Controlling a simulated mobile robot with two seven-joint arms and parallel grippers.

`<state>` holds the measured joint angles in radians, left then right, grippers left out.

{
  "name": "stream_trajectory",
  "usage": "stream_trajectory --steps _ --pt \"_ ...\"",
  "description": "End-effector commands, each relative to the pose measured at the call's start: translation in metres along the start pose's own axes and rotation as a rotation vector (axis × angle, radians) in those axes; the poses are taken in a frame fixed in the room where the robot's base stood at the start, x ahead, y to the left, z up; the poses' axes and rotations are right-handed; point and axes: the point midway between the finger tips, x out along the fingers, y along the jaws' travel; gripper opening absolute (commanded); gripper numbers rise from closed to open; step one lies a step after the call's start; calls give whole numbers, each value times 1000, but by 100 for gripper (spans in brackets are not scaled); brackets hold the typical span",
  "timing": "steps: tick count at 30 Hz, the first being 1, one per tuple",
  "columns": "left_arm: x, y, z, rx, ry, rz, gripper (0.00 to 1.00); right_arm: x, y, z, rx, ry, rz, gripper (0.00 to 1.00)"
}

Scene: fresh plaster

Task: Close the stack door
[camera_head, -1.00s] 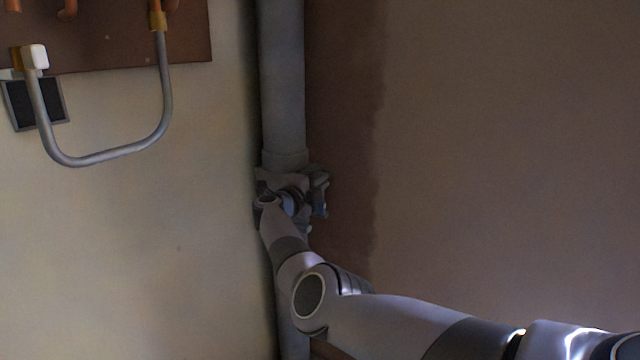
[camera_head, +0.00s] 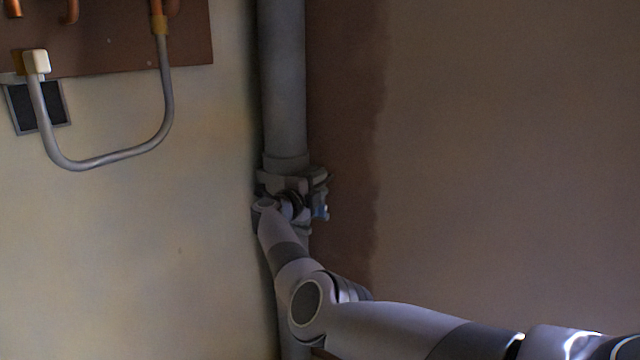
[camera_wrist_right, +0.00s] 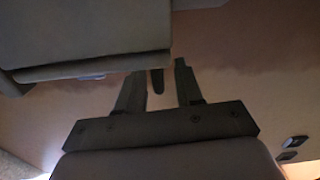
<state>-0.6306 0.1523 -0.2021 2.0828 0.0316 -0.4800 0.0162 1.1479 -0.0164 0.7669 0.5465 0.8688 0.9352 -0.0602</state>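The stack is a thick grey vertical pipe (camera_head: 284,90) in the corner, with a wider collar low on it. My right gripper (camera_head: 318,200) is at the pipe just below this collar, small and dark in the head view. In the right wrist view, the two fingers of my right gripper (camera_wrist_right: 160,85) stand apart. A small dark tab (camera_wrist_right: 158,80) shows between them, and I cannot tell whether they touch it. The grey pipe part (camera_wrist_right: 90,35) fills the upper left there. The door itself cannot be clearly made out. My left gripper is not in view.
A brown board (camera_head: 110,45) with copper pipe ends hangs on the left wall. The right wall is bare plaster, with a darker band next to the stack.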

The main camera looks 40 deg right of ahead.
Motion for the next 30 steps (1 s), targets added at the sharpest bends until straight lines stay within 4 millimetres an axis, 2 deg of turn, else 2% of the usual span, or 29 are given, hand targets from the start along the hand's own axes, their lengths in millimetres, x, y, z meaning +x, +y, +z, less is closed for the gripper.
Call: stream_trajectory --steps 3,8,15,30 --pt "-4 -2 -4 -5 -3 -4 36 -14 -2 1 -1 -2 2 36" --pt "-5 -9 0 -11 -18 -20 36 -35 -2 0 1 -2 1 36" --pt "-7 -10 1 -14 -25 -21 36 -60 -2 0 1 -1 0 36" --pt "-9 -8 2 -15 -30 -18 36 -64 -1 0 1 0 -1 36"
